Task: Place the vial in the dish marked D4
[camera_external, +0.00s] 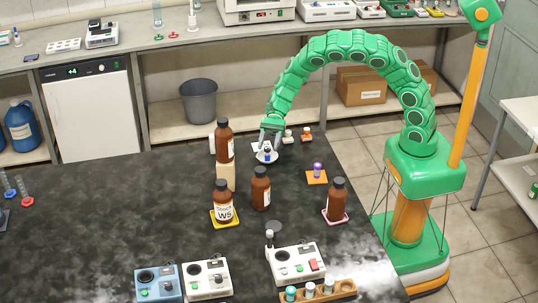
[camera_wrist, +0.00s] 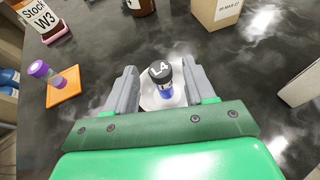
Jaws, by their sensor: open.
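A small blue-and-white vial with a dark cap (camera_wrist: 161,72) stands in a white dish (camera_wrist: 177,97) in the wrist view. The cap carries a light marking that looks like a 4. In the external view the dish (camera_external: 267,158) sits near the far edge of the dark bench, with the vial in it. My gripper (camera_wrist: 158,82) is open, one finger on each side of the vial; I cannot tell whether they touch it. In the external view my gripper (camera_external: 271,133) points down over the dish. No D4 mark is readable.
A purple-capped vial (camera_external: 317,168) stands on an orange mat (camera_external: 312,181) right of the dish. Brown bottles (camera_external: 260,188) stand nearer, one (camera_external: 224,140) on a tan block (camera_external: 225,178). A bottle (camera_external: 337,199) stands on a pink mat. Small items (camera_external: 305,135) are close behind the dish.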

